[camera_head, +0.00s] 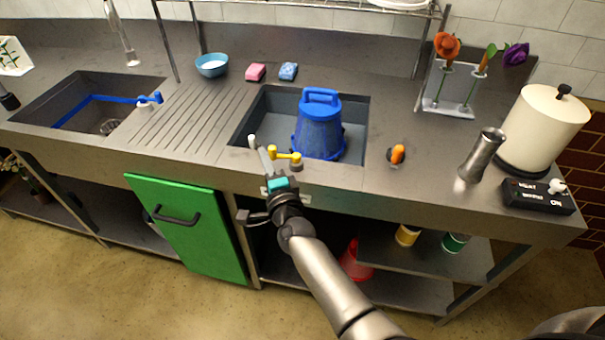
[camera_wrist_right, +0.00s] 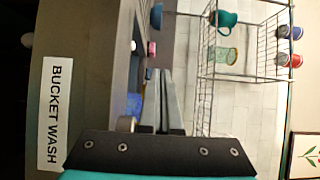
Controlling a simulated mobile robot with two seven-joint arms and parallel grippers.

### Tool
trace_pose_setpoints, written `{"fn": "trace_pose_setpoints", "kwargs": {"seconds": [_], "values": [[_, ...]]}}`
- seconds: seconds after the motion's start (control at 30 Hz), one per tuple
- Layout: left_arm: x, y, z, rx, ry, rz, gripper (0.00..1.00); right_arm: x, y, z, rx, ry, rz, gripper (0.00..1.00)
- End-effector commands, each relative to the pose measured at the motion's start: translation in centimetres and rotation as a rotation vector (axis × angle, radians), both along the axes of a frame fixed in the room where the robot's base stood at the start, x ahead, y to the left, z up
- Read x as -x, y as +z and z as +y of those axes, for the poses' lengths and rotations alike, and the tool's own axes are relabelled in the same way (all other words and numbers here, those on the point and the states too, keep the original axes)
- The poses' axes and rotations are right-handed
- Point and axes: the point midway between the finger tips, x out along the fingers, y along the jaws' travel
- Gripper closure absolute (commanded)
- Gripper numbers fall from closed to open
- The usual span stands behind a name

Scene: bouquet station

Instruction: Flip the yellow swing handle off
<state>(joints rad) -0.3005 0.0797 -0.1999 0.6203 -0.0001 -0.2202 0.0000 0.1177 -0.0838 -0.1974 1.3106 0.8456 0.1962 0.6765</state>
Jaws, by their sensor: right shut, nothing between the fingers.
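The yellow swing handle (camera_head: 285,155) is at the front rim of the right sink, lying roughly level, with a rounded end at each side. My right gripper (camera_head: 262,158) reaches up from below in the head view, its shut, empty fingers just left of the handle. I cannot tell whether they touch it. The shut fingers also show in the right wrist view (camera_wrist_right: 160,100), where I cannot make out the handle. A blue bucket (camera_head: 320,130) stands upside down in the right sink (camera_head: 262,110). My left gripper is not in view.
Two sponges (camera_head: 255,72) and a blue bowl (camera_head: 212,65) sit behind. An orange knob (camera_head: 397,154) is right of the sink. A "BUCKET WASH" label (camera_wrist_right: 55,115) and a wire rack (camera_wrist_right: 245,75) show in the wrist view.

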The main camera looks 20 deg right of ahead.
Motion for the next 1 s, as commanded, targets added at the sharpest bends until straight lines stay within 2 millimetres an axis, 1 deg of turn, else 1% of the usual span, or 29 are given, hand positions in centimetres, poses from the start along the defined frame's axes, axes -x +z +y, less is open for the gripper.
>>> {"fn": "trace_pose_setpoints", "kwargs": {"seconds": [0.77, 0.87, 1.0], "values": [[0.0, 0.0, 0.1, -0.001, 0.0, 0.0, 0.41, 0.1, 0.0, 0.0, 0.0, 0.0, 0.001, 1.0], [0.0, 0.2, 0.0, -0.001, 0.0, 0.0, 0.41, 0.7, 0.0, -0.1, 0.0, 0.0, 0.002, 1.0], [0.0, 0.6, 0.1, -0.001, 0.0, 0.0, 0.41, 2.4, 0.0, -0.1, 0.0, 0.0, 0.003, 1.0]]}}
